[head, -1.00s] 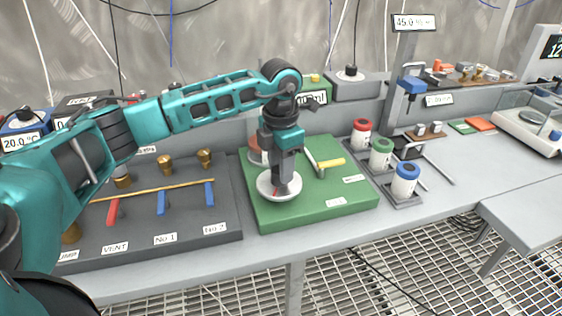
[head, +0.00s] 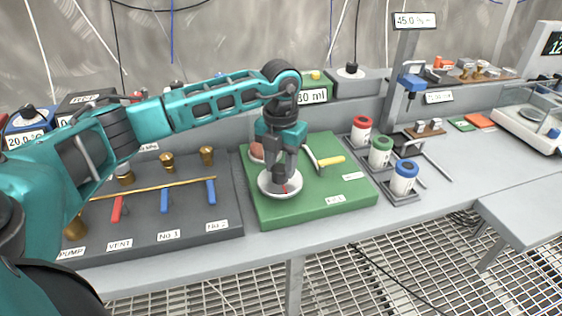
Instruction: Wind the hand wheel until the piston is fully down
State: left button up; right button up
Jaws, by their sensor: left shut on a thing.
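The hand wheel (head: 265,187) is a pale round disc with a small red mark, lying flat at the front left of a green block (head: 320,203). My left gripper (head: 282,178) points straight down and is shut on the hand wheel's middle, which its fingers hide. My right gripper is out of view.
A dark valve panel (head: 140,225) with red and blue levers is on the left. Capped jars (head: 404,180) stand to the right. The bench's right front is bare.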

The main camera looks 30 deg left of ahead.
aim_at(281, 167)
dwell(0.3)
pick_arm(q)
jog(key=o, duration=1)
jog(key=shift+o, duration=0.2)
notch_tip(281, 167, up, 13)
